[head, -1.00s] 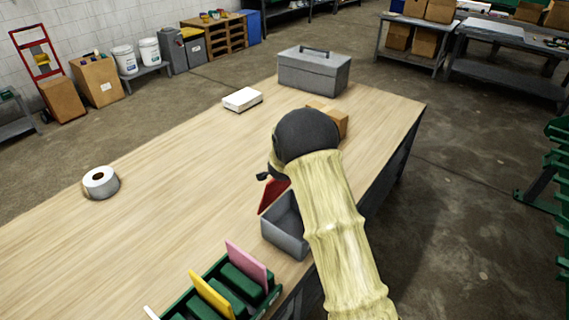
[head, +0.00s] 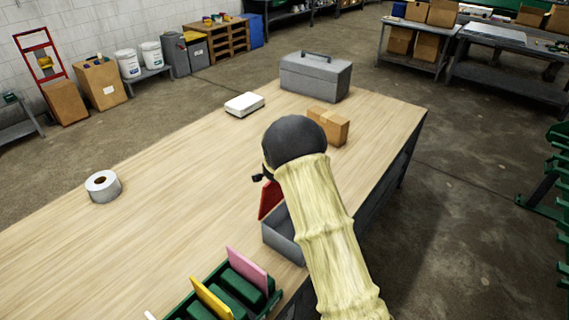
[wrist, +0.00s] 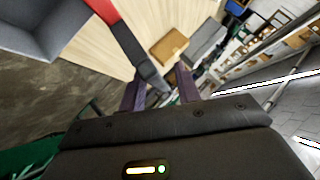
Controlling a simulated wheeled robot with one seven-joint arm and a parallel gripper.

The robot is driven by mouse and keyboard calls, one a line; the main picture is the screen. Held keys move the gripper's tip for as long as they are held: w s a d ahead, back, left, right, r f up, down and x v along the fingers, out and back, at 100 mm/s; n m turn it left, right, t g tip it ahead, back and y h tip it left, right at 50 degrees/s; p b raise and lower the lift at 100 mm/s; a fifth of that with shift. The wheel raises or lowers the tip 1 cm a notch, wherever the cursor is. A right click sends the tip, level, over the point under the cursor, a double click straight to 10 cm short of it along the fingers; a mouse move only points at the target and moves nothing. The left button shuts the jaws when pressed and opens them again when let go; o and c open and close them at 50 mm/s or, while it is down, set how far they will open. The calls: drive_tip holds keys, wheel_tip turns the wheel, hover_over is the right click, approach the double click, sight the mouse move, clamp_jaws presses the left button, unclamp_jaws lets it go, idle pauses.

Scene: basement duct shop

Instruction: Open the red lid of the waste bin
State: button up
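The waste bin is a grey open-topped box (head: 283,237) near the right edge of the workbench, partly hidden by my arm. Its red lid (head: 268,199) stands raised at the bin's far left side, and the bin's interior shows. In the wrist view the grey bin (wrist: 45,22) is at the upper left, with a bit of the red lid (wrist: 104,10) beside it. A dark grey strip runs on from the red part to between my fingers. My gripper (wrist: 160,72) is open, its two fingers apart around the strip's end; I cannot tell whether they touch it.
A cardboard box (head: 328,124) lies just beyond my wrist, with a grey toolbox (head: 315,80) and a white box (head: 244,104) farther back. A green rack with coloured dividers (head: 233,288) stands in front of the bin. A tape roll (head: 103,186) is at left; the bench middle is clear.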

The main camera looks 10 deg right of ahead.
drive_tip(key=shift+s+a, duration=0.1)
drive_tip(key=shift+a, duration=0.05)
drive_tip(key=shift+s+a+r+b, duration=0.15)
drive_tip(key=shift+s+r+b, duration=0.1)
drive_tip(key=shift+s+b, duration=0.1)
drive_tip(key=b+v, duration=0.2)
drive_tip(key=v, duration=1.4)
drive_tip(key=shift+r, duration=0.15)
drive_tip(key=shift+s, duration=0.15)
drive_tip(key=s+d+f+n+g+y+b, duration=0.1)
drive_tip(key=s+d+f+n+g+b, duration=0.1)
drive_tip(key=s, duration=0.6)
drive_tip(key=s+d+f+n+g+y+b, duration=0.1)
drive_tip(key=s+d+f+n+g, duration=0.2)
drive_tip(key=s, duration=0.6)
drive_tip(key=s+d+f+n+g+y+b, duration=0.1)
drive_tip(key=s+d+f+n+g+b, duration=0.1)
drive_tip(key=s+f+n, duration=0.3)
drive_tip(key=s+n+g, duration=0.1)
drive_tip(key=s+n, duration=0.1)
drive_tip(key=s, duration=0.2)
drive_tip(key=shift+s+d+f+b, duration=0.2)
drive_tip(key=shift+d+f+b, duration=0.05)
drive_tip(key=shift+b, duration=0.1)
